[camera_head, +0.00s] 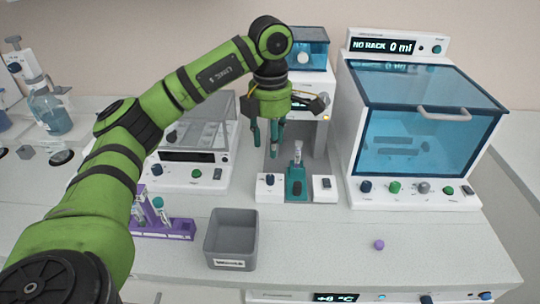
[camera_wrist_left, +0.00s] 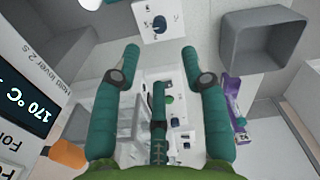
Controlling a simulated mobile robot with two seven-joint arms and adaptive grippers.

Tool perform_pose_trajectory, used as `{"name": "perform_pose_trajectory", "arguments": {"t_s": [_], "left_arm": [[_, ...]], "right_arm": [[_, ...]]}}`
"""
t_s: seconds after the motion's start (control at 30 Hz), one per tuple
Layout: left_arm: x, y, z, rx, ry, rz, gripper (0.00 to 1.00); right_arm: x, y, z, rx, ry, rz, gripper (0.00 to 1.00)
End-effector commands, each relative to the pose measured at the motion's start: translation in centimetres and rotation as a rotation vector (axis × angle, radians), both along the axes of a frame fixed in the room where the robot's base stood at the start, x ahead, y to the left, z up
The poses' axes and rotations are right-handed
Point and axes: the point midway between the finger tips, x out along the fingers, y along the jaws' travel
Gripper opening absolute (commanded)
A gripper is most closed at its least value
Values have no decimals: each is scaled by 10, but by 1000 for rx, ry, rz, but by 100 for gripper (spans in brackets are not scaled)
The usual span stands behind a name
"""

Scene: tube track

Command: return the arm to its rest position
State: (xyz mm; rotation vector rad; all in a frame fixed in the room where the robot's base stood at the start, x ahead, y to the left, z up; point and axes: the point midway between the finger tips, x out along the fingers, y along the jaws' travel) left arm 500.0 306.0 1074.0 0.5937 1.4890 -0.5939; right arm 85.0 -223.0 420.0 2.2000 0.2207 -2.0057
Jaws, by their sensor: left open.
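My left arm comes in from the left in the head view and arches over the bench. Its gripper (camera_head: 265,146) points down, with its teal fingers apart and nothing between them. It hangs in front of the white machine at the back middle, above and left of a small tube (camera_head: 298,152) upright in a teal holder (camera_head: 296,184). In the left wrist view the two fingers (camera_wrist_left: 160,52) are spread wide with an empty gap. My right gripper is in neither view.
A grey bin (camera_head: 232,240) and a purple rack (camera_head: 165,228) with tubes stand at the front. A purple cap (camera_head: 379,244) lies on the bench right of the bin. A blue-windowed machine (camera_head: 420,140) stands at the right, and a clear-lidded device (camera_head: 195,150) stands behind the arm.

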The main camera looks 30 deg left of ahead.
Motion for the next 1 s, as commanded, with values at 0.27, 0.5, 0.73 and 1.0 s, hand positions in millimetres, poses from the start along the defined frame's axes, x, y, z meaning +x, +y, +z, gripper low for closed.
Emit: {"name": "perform_pose_trajectory", "arguments": {"t_s": [0.27,0.5,0.73,1.0], "left_arm": [[0,0,14,0,1,0,44],[0,0,13,0,1,0,44],[0,0,16,0,1,0,44],[0,0,69,0,1,0,44]], "right_arm": [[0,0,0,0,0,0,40],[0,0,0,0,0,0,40],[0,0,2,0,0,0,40],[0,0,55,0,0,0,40]]}}
